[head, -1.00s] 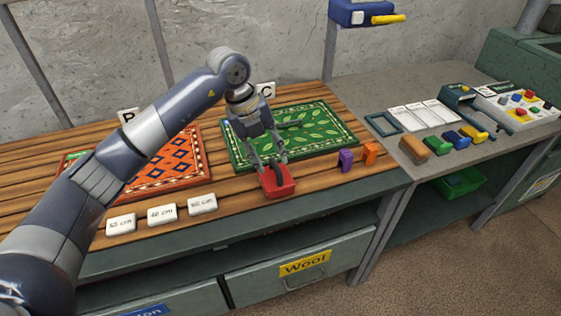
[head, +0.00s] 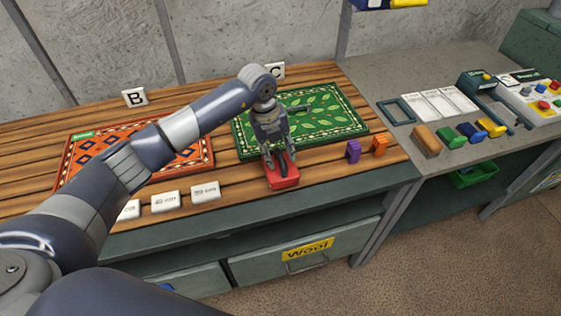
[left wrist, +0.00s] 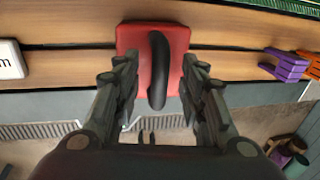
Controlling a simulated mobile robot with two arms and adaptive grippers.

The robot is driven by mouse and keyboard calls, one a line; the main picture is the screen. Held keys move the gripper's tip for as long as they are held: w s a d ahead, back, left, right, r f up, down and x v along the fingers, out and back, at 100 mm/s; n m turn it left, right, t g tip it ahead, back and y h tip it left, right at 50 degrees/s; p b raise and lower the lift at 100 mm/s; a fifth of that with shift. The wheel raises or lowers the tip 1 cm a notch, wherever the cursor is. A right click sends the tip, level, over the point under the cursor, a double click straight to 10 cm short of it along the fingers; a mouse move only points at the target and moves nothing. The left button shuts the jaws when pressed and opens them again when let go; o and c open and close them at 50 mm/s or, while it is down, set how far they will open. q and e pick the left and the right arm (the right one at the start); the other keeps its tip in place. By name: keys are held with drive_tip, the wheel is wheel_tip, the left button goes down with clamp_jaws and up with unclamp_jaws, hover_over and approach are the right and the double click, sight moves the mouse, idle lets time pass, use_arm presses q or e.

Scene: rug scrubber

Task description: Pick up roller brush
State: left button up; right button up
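I cannot tell for certain which thing is the roller brush. A red block with a black arched handle (head: 285,181) lies near the front edge of the wooden table, below my left gripper. My left gripper (head: 280,157) points down over it. In the left wrist view, the red block (left wrist: 177,38) is ahead, and its black handle lies between the two fingers of my left gripper (left wrist: 160,82). The fingers are open, with a gap on each side of the handle. My right gripper is not in view.
A green leaf-pattern rug (head: 325,119) and an orange rug (head: 190,158) lie on the table. White length labels (head: 165,201) stand left of the red block; purple (head: 353,151) and orange (head: 379,146) pieces stand right. A grey bench (head: 390,87) holds several brushes, including a brown one (head: 425,140).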

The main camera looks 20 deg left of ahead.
use_arm(q)
drive_tip(key=shift+d+f, duration=0.1)
drive_tip(key=shift+f, duration=0.55)
drive_tip(key=shift+w+f, duration=0.1)
drive_tip(key=shift+w, duration=0.05)
clamp_jaws()
drive_tip(key=shift+w+r+b, duration=0.1)
drive_tip(key=shift+r+b, duration=0.3)
drive_tip(key=shift+r, duration=0.25)
drive_tip(key=shift+s+a+r+b, duration=0.1)
drive_tip(key=shift+s+r+b, duration=0.1)
drive_tip(key=shift+r+b, duration=0.25)
drive_tip(key=shift+s+a+r+b, duration=0.15)
drive_tip(key=shift+r+b, duration=0.1)
drive_tip(key=shift+r, duration=0.35)
drive_tip(key=s+a+r+b, duration=0.1)
drive_tip(key=s+a+b, duration=0.1)
drive_tip(key=s, duration=0.5)
drive_tip(key=s+a+b, duration=0.2)
drive_tip(key=s+a, duration=0.1)
drive_tip(key=s, duration=0.4)
drive_tip(key=shift+s+r, duration=0.3)
drive_tip(key=shift+r, duration=0.05)
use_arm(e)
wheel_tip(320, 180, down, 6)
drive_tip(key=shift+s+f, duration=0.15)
